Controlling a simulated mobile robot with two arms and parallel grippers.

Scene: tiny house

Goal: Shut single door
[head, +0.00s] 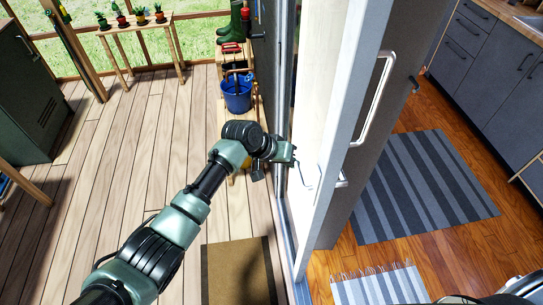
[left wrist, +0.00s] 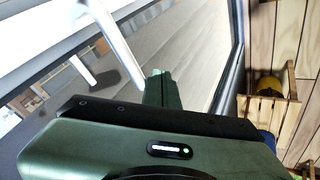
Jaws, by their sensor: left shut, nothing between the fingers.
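The door (head: 345,125) stands open in the head view, seen nearly edge-on, with its pale edge running down the middle right. A small lever handle (head: 303,176) sticks out from its left face. My left gripper (head: 291,160) is at the left side of the door, close to this handle, shut and empty. In the left wrist view the gripper fingers (left wrist: 158,90) are together beside a pale metal bar (left wrist: 118,45), in front of a glassy, reflecting surface. I cannot tell whether they touch it. My right gripper is not in view.
A long vertical handle (head: 375,97) is on a grey panel right of the door edge. A brown doormat (head: 238,275) lies on the deck. A blue bucket (head: 237,94) stands on a wooden shelf near the doorway. Inside are a striped rug (head: 425,185) and grey cabinets (head: 490,75).

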